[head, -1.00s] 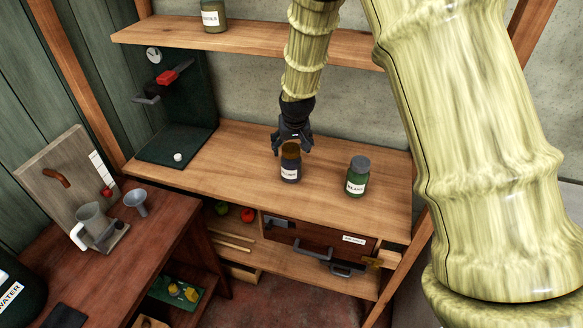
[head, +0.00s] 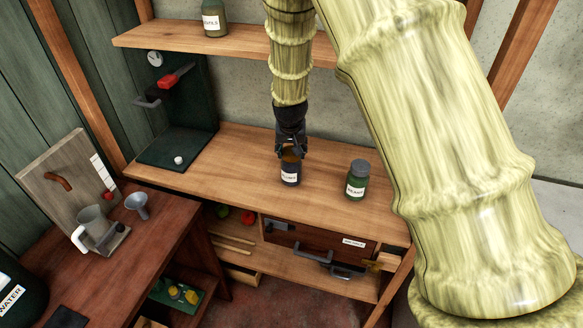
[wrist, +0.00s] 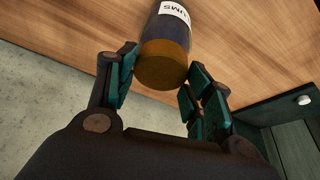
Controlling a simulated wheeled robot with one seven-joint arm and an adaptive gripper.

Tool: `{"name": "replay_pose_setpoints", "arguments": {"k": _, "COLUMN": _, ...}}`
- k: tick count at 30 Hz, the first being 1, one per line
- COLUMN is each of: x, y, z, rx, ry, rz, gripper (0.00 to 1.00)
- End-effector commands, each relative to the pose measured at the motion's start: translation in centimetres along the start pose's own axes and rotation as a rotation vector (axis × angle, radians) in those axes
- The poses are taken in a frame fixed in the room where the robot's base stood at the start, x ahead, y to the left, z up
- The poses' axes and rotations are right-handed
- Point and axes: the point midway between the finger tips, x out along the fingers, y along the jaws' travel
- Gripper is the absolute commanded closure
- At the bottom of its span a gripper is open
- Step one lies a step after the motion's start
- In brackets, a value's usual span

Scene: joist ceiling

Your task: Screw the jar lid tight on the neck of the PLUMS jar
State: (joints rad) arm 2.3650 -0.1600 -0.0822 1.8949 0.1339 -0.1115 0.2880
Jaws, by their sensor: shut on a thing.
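The PLUMS jar (head: 289,176) is dark with a white label and stands upright on the wooden counter. Its label also shows upside down in the wrist view, where the dark jar body (wrist: 168,32) is near the top. The amber-brown jar lid (wrist: 162,72) sits on top of the jar; I cannot tell how tight it is. My gripper (head: 290,147) is above the jar, its fingers coming down around the lid. In the wrist view my gripper (wrist: 160,82) has one finger on each side of the lid and is shut on it. The neck is hidden.
A green jar (head: 357,180) stands to the right on the counter (head: 235,165). A dark green stand (head: 178,150) with a red-handled part is at the left. A shelf (head: 165,35) holding another jar (head: 214,18) runs above. The counter between stand and jar is clear.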

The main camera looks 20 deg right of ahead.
Motion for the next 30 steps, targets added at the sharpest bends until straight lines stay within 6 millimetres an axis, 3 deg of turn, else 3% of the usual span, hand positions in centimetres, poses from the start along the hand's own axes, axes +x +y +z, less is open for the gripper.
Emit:
{"name": "replay_pose_setpoints", "arguments": {"k": 20, "x": -0.07, "y": -0.13, "z": -0.03, "rx": 0.142, "ry": 0.0, "rz": 0.062, "gripper": 0.73}}
{"name": "replay_pose_setpoints", "arguments": {"k": 21, "x": 0.04, "y": -0.05, "z": 0.01, "rx": 0.141, "ry": -0.001, "rz": 0.059, "gripper": 0.41}}
{"name": "replay_pose_setpoints", "arguments": {"k": 24, "x": 0.04, "y": -0.06, "z": 0.01, "rx": 0.14, "ry": -0.001, "rz": 0.058, "gripper": 0.24}}
{"name": "replay_pose_setpoints", "arguments": {"k": 30, "x": 0.03, "y": -0.07, "z": 0.0, "rx": 0.14, "ry": -0.001, "rz": 0.057, "gripper": 0.24}}
